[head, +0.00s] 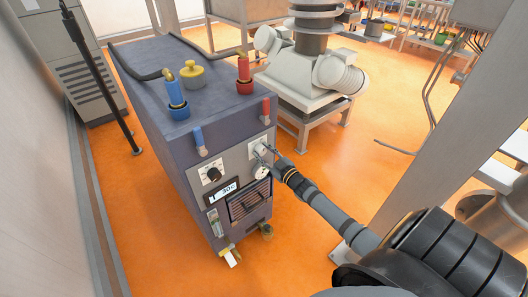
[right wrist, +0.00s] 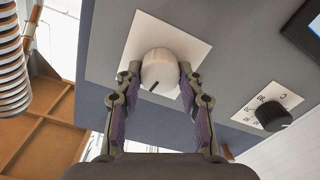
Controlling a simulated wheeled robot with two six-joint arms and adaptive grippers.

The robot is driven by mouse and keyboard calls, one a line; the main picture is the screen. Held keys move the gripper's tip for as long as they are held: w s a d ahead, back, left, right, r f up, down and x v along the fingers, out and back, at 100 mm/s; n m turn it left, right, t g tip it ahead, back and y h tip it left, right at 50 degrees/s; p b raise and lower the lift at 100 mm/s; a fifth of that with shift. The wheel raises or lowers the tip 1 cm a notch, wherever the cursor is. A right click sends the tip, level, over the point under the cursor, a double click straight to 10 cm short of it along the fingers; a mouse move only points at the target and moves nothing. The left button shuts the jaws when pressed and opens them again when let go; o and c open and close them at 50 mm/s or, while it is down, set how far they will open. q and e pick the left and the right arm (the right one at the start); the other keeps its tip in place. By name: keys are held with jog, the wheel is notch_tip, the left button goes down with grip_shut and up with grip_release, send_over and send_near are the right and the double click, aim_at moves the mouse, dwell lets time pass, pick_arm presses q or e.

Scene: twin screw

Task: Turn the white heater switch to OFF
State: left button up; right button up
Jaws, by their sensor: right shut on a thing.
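The white heater switch (right wrist: 158,72) is a round white knob with a dark pointer line, set on a white plate (right wrist: 146,40) on the grey front of the heater unit. In the right wrist view its pointer line aims down and slightly left. My right gripper (right wrist: 157,80) is shut on the knob, one finger on each side. In the head view my right gripper (head: 268,157) reaches the front panel of the heater unit (head: 165,105) from the right and hides most of the knob. The plate's lettering is not readable. My left gripper is not in view.
A black dial (right wrist: 272,117) sits on its own plate beside the switch. A display (head: 223,191) is below the dial. Blue and red valves and hoses top the unit. Orange floor (head: 330,250) is open around it. A grey post (head: 420,130) stands at right.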

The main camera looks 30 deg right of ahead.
jog(key=n, duration=0.3)
jog(key=shift+n, duration=0.3)
jog(key=n, duration=0.4)
jog(key=shift+f+p, duration=0.1)
jog(key=shift+p, duration=0.3)
jog(key=shift+n, duration=0.3)
jog(key=o, duration=1.2)
jog(key=s, duration=1.2)
jog(key=shift+d, duration=0.4)
